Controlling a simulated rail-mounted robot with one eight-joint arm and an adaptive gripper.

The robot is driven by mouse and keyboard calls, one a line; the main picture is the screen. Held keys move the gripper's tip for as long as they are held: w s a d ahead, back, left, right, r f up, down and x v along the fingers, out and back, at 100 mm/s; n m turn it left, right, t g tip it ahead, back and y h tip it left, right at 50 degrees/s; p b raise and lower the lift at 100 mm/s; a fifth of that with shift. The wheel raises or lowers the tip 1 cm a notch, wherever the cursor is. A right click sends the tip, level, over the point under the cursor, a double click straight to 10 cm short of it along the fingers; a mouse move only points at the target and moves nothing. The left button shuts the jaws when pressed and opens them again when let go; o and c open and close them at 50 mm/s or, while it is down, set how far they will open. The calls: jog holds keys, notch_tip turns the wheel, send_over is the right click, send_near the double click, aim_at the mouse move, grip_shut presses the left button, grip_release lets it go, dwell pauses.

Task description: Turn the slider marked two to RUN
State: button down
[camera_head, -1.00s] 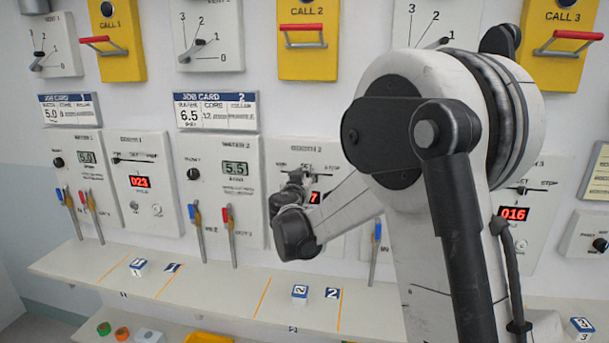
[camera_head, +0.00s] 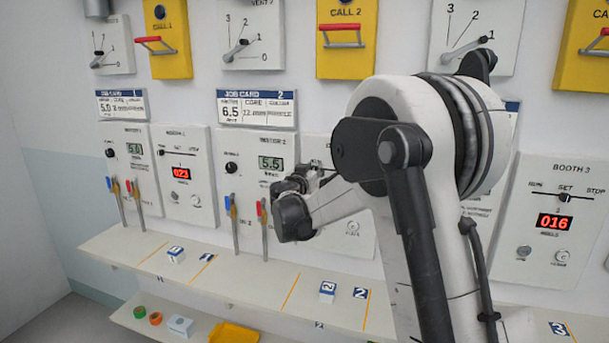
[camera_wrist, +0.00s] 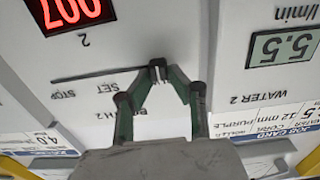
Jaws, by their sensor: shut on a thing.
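The slider marked two is on the white BOOTH 2 panel (camera_head: 352,238), which also shows upside down in the wrist view (camera_wrist: 95,60). Its dark slot (camera_wrist: 95,74) has STOP at the left end and SET near the middle in that view. My gripper (camera_wrist: 157,70) is shut on the slider knob (camera_wrist: 157,66) at the slot's right end, opposite STOP. The RUN label is hidden behind the fingers. In the head view my gripper (camera_head: 312,178) is at the panel's upper left, and my arm hides much of the panel.
The WATER 2 panel (camera_head: 257,190), with blue and red handled levers, stands close left of my gripper. A shelf (camera_head: 250,275) with numbered blocks runs below. The BOOTH 3 panel (camera_head: 548,222) is at right. A yellow CALL 2 box (camera_head: 347,40) hangs above.

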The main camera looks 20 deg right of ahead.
jog(key=shift+w+a+r, duration=0.1)
jog(key=shift+a, duration=0.05)
jog(key=c, duration=1.6)
grip_release()
jog(key=shift+a, duration=0.15)
jog(key=v, duration=1.2)
